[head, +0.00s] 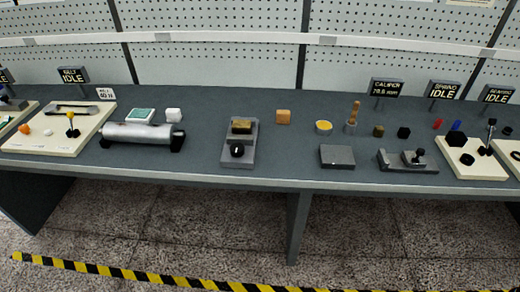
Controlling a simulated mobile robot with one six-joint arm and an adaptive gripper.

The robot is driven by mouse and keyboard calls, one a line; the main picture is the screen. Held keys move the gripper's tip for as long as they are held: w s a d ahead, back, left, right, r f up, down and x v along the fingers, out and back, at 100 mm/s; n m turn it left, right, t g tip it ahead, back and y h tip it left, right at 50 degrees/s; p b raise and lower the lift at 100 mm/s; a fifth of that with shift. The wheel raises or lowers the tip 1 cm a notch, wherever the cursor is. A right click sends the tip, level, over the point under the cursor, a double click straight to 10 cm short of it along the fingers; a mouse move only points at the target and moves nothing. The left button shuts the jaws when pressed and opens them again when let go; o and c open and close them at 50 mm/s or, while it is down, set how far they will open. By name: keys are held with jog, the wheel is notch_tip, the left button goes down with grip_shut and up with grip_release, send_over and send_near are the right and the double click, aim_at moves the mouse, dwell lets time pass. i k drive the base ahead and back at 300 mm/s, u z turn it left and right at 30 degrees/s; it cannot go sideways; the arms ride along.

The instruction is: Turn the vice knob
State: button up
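What looks like the vice (229,157) is a grey block-shaped fixture on the bench, near the middle of the head view. A brass-coloured block (242,126) sits at its back part. A round black knob (237,150) is at its front, facing the bench's front edge. The knob's turned position is too small to tell. My gripper and arm do not show in this view.
The dark bench (290,172) has clear room around the vice. A metal cylinder (140,132) lies to its left. A wooden block (283,116), yellow-topped cup (323,127) and grey box (337,156) stand to its right. A striped floor line (130,274) runs in front.

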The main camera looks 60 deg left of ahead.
aim_at(236, 151)
jog(key=z, duration=0.2)
jog(key=k, duration=1.1)
jog(key=u, duration=2)
jog(key=i, duration=0.65)
jog(key=z, duration=0.2)
